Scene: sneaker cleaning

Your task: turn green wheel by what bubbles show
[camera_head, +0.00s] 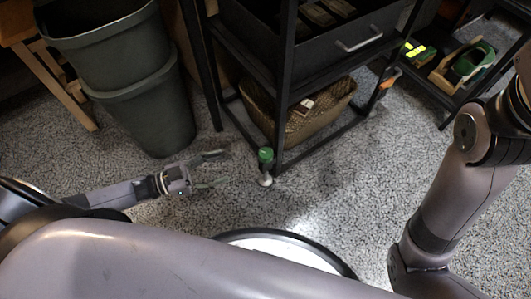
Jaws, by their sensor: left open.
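A small green wheel or cap (265,154) stands on a short pale stem (265,179) on the floor, beside the front foot of the black rack. My left gripper (225,169) is low over the floor just left of it. Its two fingers are spread apart, pointing right toward the green part, with a gap between them and it. Nothing is between the fingers. My right arm rises on the right side, and its gripper is out of the picture. I cannot make out any bubbles.
A black rack (284,85) stands behind the green part, with a wicker basket (330,115) on its low shelf. Stacked grey-green bins (145,100) stand at left. A low black shelf (447,100) holds a wooden tote. The speckled floor (320,190) in front is clear.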

